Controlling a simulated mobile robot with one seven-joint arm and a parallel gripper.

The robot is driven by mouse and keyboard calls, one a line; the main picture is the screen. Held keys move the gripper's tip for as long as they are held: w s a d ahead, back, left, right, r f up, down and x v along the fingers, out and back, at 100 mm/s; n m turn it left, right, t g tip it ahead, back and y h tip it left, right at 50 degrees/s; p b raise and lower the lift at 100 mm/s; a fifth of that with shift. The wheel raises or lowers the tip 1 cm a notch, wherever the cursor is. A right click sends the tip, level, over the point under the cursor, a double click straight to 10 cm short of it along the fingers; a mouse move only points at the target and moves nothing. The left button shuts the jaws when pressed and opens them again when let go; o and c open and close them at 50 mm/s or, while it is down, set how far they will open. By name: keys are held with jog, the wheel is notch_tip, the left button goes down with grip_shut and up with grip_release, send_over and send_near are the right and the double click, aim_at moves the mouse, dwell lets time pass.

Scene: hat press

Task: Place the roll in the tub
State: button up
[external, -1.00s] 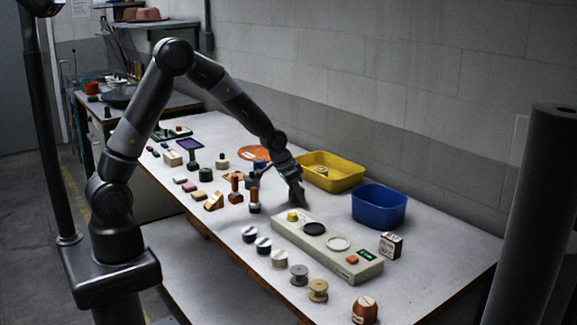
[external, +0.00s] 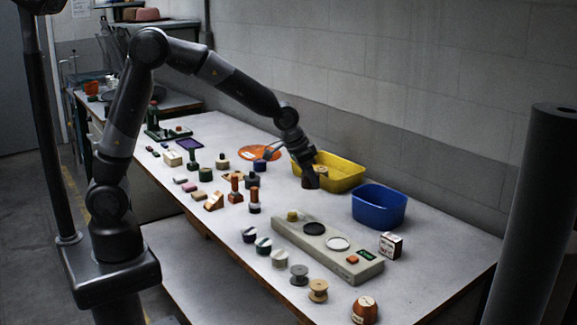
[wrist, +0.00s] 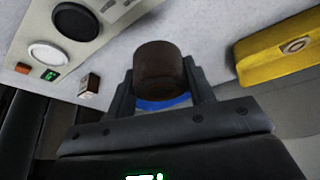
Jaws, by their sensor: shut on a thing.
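A dark brown roll (wrist: 160,68) is held between the two fingers of my gripper (wrist: 162,88) in the wrist view. In the external view my gripper (external: 307,170) hangs at the near left side of the yellow tub (external: 345,181), with the roll (external: 310,181) at its tip. The roll looks raised off the table and outside the tub. The yellow tub also shows at the right of the wrist view (wrist: 262,62), with a small pale round thing near its end. A blue tub (external: 379,211) stands to the right of the yellow one; a strip of blue (wrist: 163,104) shows behind the roll.
A long pale panel (external: 300,233) with a black and a white disc lies in front of the tubs. A small box (external: 390,245) stands beside it. Several spools and blocks cover the table's front and left. An orange plate (external: 258,153) lies behind my gripper.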

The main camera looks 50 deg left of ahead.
aim_at(366, 194)
jog(key=w+d+r+m+h, duration=0.1)
jog(key=w+d+r, duration=0.15)
jog(key=d, duration=0.55)
jog(key=w+d+r+m, duration=0.2)
jog(key=w+d, duration=0.2)
jog(key=d, duration=0.3)
jog(key=shift+w+a+f, duration=1.05)
jog(key=shift+w+f, duration=0.45)
jog(key=shift+f, duration=0.25)
jog(key=shift+w+a+f, duration=1.1)
jog(key=shift+w+f, duration=0.45)
jog(key=shift+f, duration=0.25)
jog(key=shift+w+a+f, duration=1.05)
jog(key=shift+w+f, duration=0.45)
jog(key=shift+f, duration=0.25)
jog(key=shift+f, duration=0.15)
jog(key=shift+f+g, duration=0.3)
jog(key=shift+f, duration=0.2)
jog(key=o, duration=1)
jog(key=shift+c, duration=0.2)
jog(key=shift+r, duration=0.1)
